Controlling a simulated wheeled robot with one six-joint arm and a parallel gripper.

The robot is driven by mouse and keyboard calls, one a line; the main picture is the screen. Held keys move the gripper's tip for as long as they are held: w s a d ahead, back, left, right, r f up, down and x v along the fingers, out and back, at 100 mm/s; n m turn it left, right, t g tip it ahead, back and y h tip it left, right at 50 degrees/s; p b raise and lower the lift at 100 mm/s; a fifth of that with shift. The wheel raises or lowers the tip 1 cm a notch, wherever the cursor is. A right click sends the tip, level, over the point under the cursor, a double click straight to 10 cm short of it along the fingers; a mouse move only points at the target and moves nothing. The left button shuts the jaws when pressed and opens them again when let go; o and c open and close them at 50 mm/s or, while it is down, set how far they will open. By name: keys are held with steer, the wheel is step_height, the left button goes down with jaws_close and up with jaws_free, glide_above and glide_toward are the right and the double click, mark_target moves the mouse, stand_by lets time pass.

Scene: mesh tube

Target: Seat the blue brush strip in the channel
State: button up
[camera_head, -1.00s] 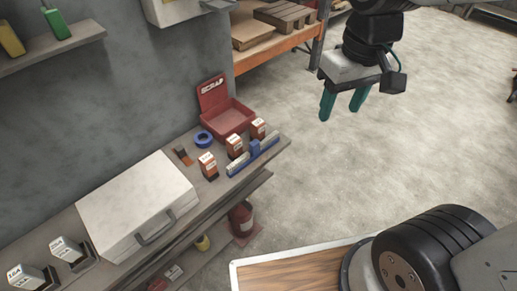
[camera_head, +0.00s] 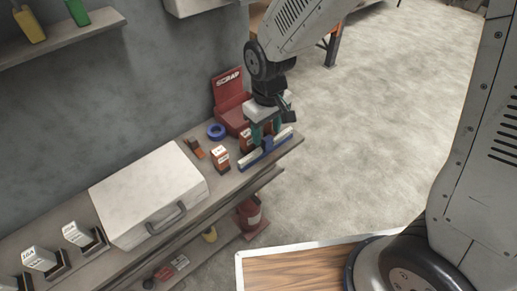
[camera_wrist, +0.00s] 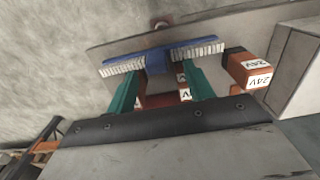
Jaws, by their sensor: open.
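The blue brush strip (camera_head: 268,147) lies along the front edge of the bench near its right end. It has a raised blue block at its middle and pale bristles on either side. It also shows in the wrist view (camera_wrist: 158,62), just beyond my fingertips. My gripper (camera_head: 266,132) is open above and slightly behind the strip. In the wrist view my two green fingers (camera_wrist: 162,78) stand apart, with the blue block between and just past their tips. I cannot tell whether they touch it. I cannot make out the channel in these views.
Orange-brown boxes (camera_head: 220,158) stand close behind the strip; one marked 24V (camera_wrist: 248,68) is right of my fingers in the wrist view. A red scrap bin (camera_head: 230,98), blue tape roll (camera_head: 216,131) and white case (camera_head: 148,192) share the bench (camera_head: 225,190).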

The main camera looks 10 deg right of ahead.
mark_target(267, 138)
steer(key=f, duration=0.4)
steer(key=shift+w+d+f, duration=0.1)
steer(key=shift+d+f, duration=0.1)
steer(key=shift+f, duration=0.05)
steer(key=shift+c, duration=0.3)
steer(key=c, duration=1)
jaws_close()
steer(key=shift+r, duration=0.2)
